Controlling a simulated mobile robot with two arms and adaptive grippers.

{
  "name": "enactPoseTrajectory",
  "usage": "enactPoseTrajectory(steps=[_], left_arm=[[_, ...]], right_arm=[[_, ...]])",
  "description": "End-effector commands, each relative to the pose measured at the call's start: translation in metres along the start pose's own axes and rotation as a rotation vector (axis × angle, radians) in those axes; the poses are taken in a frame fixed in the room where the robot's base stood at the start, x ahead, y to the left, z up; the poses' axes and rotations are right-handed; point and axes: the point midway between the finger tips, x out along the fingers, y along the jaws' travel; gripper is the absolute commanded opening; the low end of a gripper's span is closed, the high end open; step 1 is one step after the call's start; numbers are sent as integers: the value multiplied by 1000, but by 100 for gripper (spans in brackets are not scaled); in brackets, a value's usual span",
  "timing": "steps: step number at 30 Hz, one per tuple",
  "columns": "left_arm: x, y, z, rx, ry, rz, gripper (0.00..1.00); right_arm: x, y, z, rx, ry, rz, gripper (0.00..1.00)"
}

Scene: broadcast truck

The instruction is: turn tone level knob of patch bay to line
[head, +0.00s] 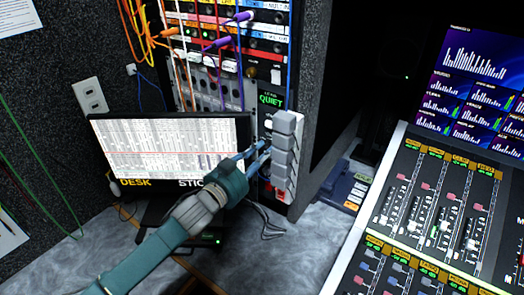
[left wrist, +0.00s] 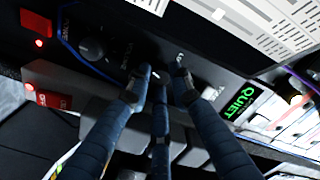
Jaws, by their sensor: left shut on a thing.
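The patch bay rack (head: 222,45) stands at the back with orange, purple and blue cables plugged in. Below it is a dark control panel with a green QUIET label (head: 270,99), which also shows in the left wrist view (left wrist: 240,101). My left gripper (head: 262,150) reaches this panel beside a column of grey blocks (head: 285,150). In the left wrist view its fingers (left wrist: 160,73) are closed together at the panel face on a small control, seemingly the tone level knob. The fingers hide most of it, so its pointer and setting cannot be read. My right gripper is not in view.
Another round black knob (left wrist: 91,48) and red lit buttons (left wrist: 39,18) are apart from my fingers. A monitor (head: 165,145) stands left of the arm. A mixing console (head: 440,205) fills the right. The grey desk top (head: 290,250) is mostly clear.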

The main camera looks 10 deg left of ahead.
Motion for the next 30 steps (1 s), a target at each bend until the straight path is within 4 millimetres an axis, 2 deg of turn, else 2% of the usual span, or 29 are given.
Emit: enactPoseTrajectory(steps=[15,30], left_arm=[[0,1,4,361,-9,4,0],[-1,1,5,446,-10,4,0]], right_arm=[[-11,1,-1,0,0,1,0],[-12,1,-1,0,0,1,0]])
